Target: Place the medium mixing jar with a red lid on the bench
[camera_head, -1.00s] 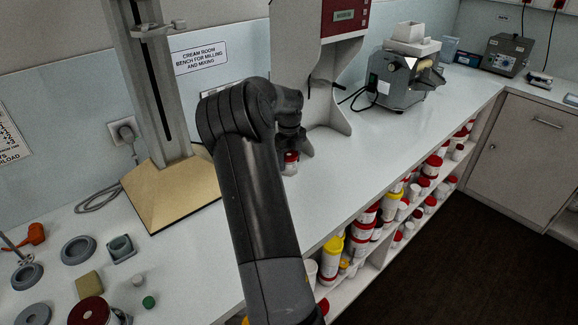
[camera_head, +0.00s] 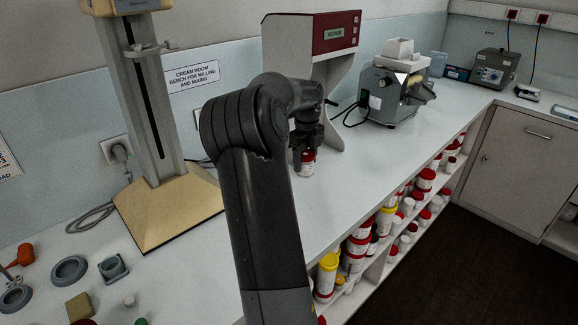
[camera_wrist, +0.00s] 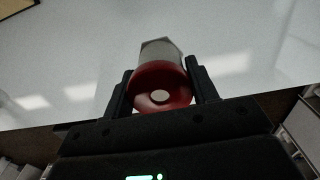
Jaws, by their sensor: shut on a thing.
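The jar (camera_head: 307,165) has a red lid and a pale body and is held upright near the bench top, in front of the grey and red mixing machine. In the wrist view its red lid (camera_wrist: 161,88) with a pale centre disc lies between the two fingers. My gripper (camera_head: 305,158) is shut on the jar; it also shows in the wrist view (camera_wrist: 160,92). I cannot tell whether the jar's base touches the bench (camera_head: 365,160). My arm hides part of the bench.
The mixing machine (camera_head: 334,35) stands behind the jar. A grey mill (camera_head: 395,90) stands further right. Shelves of tubs (camera_head: 360,245) lie below the front edge. Bench right of the jar is clear.

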